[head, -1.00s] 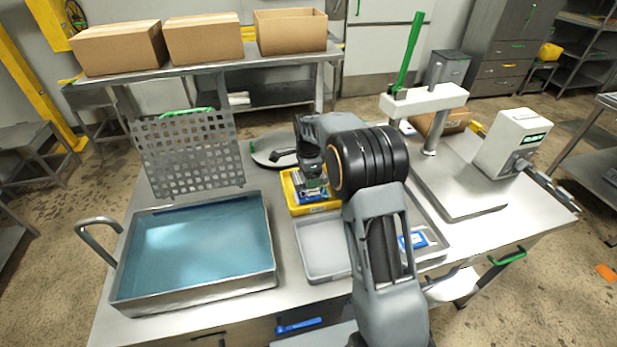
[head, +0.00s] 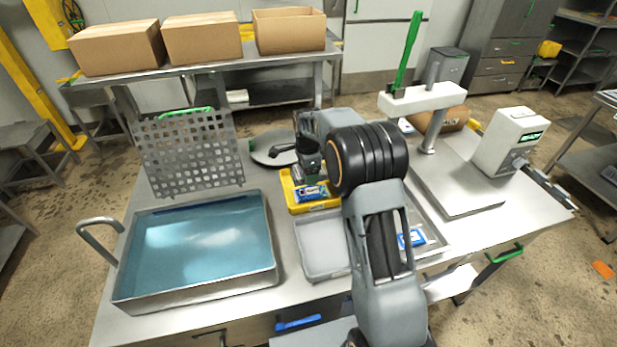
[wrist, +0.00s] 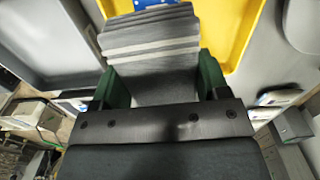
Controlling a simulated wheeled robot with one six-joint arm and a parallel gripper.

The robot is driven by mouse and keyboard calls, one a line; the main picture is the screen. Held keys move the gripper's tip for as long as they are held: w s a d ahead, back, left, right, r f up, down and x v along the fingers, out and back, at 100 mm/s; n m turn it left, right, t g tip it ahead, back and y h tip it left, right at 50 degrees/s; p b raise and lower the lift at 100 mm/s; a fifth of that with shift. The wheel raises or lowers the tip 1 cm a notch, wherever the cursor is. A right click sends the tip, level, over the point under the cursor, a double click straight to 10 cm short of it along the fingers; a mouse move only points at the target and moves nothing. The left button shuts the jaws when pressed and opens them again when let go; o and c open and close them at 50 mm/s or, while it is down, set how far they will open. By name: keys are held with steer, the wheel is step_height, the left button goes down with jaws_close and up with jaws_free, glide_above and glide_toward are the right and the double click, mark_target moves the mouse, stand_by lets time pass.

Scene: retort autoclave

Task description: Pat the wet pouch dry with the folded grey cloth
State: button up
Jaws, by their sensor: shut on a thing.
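My gripper (wrist: 158,82) is shut on the folded grey cloth (wrist: 150,40), a layered pad with pale stripes between its green fingers in the wrist view. In the head view my gripper (head: 308,168) is above the back of the yellow tray (head: 291,200), with the cloth mostly hidden by the arm. The pouch (head: 312,193), blue and white, lies in that tray. A blue and white edge of it (wrist: 148,4) shows beyond the cloth in the wrist view. The cloth appears raised clear of the pouch. I cannot tell whether the pouch is wet.
A water-filled metal basin (head: 273,262) stands left, with a perforated plate (head: 190,155) behind it. An empty grey tray (head: 322,246) sits in front of the yellow one. Another pouch (head: 411,239) lies in a tray at right. A press-like stand (head: 425,98) stands further right.

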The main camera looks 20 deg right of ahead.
mark_target(314, 190)
steer(key=shift+d+f+b, duration=0.35)
steer(key=shift+f+b, duration=0.2)
steer(key=shift+f, duration=0.4)
steer(key=shift+d+f+b, duration=0.35)
steer(key=shift+f+b, duration=0.15)
steer(key=shift+f, duration=0.4)
steer(key=shift+d+f+b, duration=0.35)
steer(key=shift+f+b, duration=0.2)
steer(key=shift+f, duration=0.4)
steer(key=shift+f+b, duration=0.3)
steer(key=shift+f, duration=0.25)
steer(key=shift+r+p, duration=2.5)
steer(key=shift+r, duration=1.05)
